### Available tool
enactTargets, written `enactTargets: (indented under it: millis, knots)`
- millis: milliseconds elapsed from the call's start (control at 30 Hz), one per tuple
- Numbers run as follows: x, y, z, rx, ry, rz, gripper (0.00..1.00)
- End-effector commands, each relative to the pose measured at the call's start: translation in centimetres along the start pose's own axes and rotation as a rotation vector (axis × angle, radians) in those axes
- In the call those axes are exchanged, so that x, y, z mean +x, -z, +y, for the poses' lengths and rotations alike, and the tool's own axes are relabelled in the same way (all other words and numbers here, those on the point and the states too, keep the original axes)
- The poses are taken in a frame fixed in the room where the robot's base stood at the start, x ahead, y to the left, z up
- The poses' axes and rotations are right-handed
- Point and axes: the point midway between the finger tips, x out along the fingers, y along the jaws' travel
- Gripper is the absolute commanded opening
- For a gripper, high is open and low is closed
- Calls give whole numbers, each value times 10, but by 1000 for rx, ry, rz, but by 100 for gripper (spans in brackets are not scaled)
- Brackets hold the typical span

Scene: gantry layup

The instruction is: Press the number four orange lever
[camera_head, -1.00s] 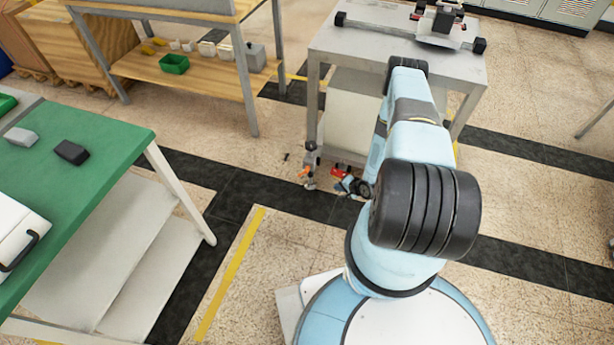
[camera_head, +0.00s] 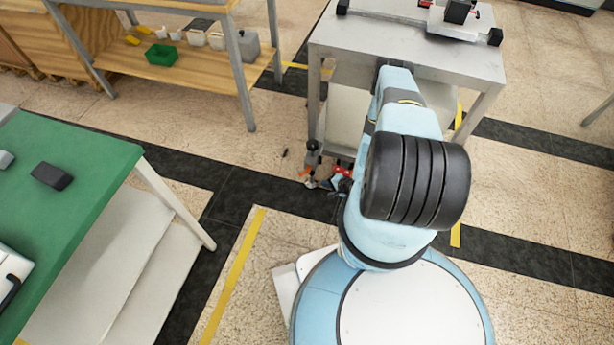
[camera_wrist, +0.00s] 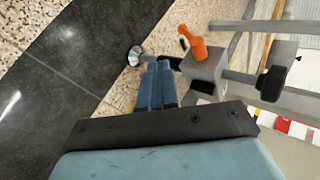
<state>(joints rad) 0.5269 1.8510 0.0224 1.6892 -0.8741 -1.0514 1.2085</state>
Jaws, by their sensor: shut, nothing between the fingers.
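An orange lever (camera_wrist: 193,43) sticks out of a grey block (camera_wrist: 206,68) right of centre in the wrist view. In the head view a small orange part (camera_head: 305,171) shows low by the table's left front leg. My gripper (camera_wrist: 157,66) is shut and empty, its two blue fingers side by side. Its tips are just left of the grey block and below the lever in the picture; whether they touch anything I cannot tell. No number is readable. In the head view my gripper is small and partly hidden by my arm.
A black knob (camera_wrist: 271,83) sits on the frame right of the block. A round silver part (camera_wrist: 135,55) lies beyond my fingertips. A grey table (camera_head: 400,48) with a vise stands behind. A green-topped table (camera_head: 85,185) is at the left.

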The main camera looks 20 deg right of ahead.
Motion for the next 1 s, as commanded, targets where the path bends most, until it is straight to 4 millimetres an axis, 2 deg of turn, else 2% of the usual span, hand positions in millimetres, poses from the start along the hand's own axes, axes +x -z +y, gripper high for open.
enactTargets:
  millis: [133,267,800,1000]
  knots:
    - [-1,3,2,5,0,6,0]
    - [8,4,2,5,1,8,0]
    - [98,4,2,4,2,7,0]
    - [116,3,-18,4,1,7,0]
